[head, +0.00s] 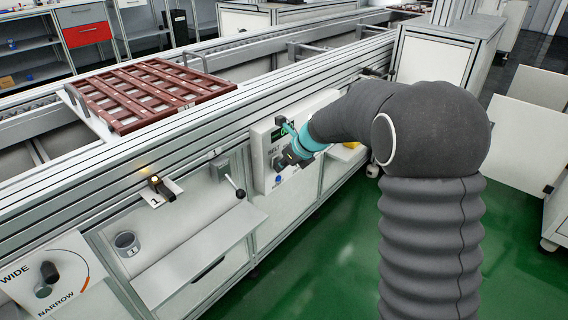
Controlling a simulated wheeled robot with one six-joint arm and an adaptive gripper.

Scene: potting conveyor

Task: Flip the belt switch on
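A pale control box (261,145) is mounted on the front side of the conveyor, near the middle of the view. It has a small dark display with green marks and a blue spot low on its face. My gripper (282,160) is at the front of this box, with my arm reaching in from the right. The gripper covers part of the box face, and I cannot make out the belt switch itself or its position. The fingers are small and dark, and I cannot tell whether they touch anything or are open.
A brown slatted tray (150,92) sits on the conveyor at the left. Left of the box are a ball-ended lever (235,187), a small lit sensor (158,186), a grey cup (126,243) and a WIDE/NARROW dial (50,273). Green floor (330,255) is clear in front.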

